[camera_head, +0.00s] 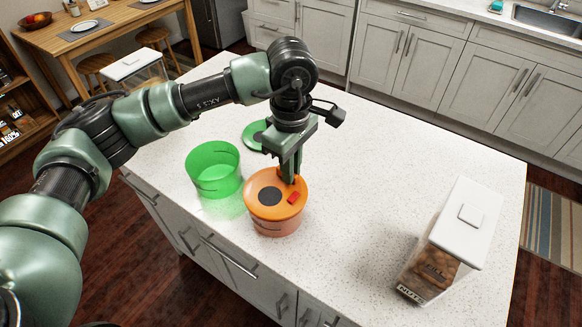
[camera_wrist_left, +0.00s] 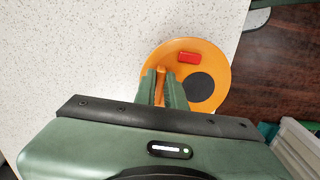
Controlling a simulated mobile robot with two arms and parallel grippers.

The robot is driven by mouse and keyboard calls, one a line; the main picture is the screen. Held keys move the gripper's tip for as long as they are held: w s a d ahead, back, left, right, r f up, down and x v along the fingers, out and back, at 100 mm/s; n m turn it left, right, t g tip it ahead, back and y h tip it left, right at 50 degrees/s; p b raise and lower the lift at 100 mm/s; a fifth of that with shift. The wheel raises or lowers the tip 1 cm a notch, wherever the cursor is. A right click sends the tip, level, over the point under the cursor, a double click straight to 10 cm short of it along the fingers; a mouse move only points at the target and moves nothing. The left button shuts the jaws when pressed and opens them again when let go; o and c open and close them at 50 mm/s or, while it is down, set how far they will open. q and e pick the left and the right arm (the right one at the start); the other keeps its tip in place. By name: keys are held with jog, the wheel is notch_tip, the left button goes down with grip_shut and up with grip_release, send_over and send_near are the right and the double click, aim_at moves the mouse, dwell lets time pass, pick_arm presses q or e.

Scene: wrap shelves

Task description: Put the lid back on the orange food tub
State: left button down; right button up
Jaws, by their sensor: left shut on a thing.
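The orange lid (camera_head: 262,207), round with a dark disc and a red block on top, is at the rim of the orange food tub (camera_head: 278,228). It looks level and covers the tub's mouth; I cannot tell whether it is fully seated. My left gripper (camera_head: 289,179) points down at the lid's far side. In the left wrist view the fingers (camera_wrist_left: 165,90) are shut on an orange upright grip of the lid (camera_wrist_left: 215,60). The tub is hidden below the lid there. My right gripper is not in view.
An open green tub (camera_head: 214,170) stands just left of the orange tub, with a green lid (camera_head: 254,135) lying behind. A clear nut container with white lid (camera_head: 465,222) stands at the right. The white counter (camera_head: 385,170) between is clear. The counter's front edge is close.

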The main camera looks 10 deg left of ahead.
pick_arm(q)
jog(key=shift+b, duration=0.45)
dwell(0.6)
jog(key=c, duration=0.9)
grip_release()
jog(key=shift+r, duration=0.1)
jog(key=shift+r+p, duration=1.35)
jog(key=shift+r, duration=2.05)
grip_shut()
